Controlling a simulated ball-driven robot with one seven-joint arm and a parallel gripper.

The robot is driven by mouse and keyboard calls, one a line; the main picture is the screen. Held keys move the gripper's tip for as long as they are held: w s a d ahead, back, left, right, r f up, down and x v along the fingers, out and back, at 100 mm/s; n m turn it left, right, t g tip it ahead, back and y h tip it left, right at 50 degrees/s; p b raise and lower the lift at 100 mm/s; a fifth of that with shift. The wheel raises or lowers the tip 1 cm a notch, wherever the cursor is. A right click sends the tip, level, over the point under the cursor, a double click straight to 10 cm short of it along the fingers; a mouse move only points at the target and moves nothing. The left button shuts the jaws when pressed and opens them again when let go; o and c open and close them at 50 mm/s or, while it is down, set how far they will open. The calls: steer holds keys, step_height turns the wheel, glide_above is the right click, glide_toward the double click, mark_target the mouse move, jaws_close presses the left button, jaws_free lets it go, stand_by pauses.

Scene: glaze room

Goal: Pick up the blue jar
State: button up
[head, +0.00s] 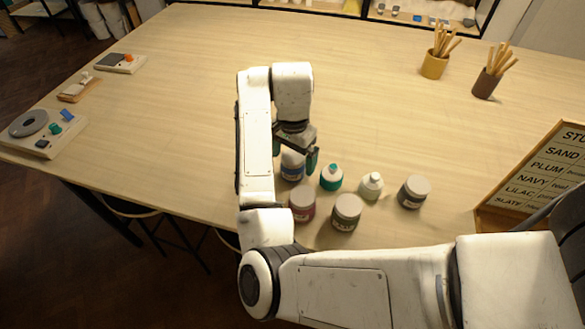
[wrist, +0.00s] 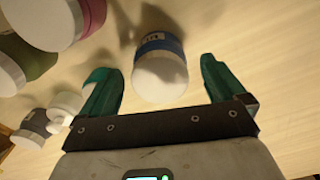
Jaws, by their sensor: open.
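The blue jar (head: 292,166) has a white lid and a blue band. It stands on the table (head: 190,100) below my gripper (head: 298,155), which hides part of it. In the wrist view the blue jar (wrist: 160,62) sits between my gripper's two green fingers (wrist: 156,80), with space visible on both sides. My gripper is open and empty.
Close by stand a plum jar (head: 302,204), a dark green jar (head: 347,212), a teal bottle (head: 331,177), a pale bottle (head: 371,186) and a grey jar (head: 414,192). A sign board (head: 540,170) stands at right.

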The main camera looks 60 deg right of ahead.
steer(key=shift+f, duration=0.9)
steer(key=c, duration=1.3)
steer(key=shift+r, duration=0.1)
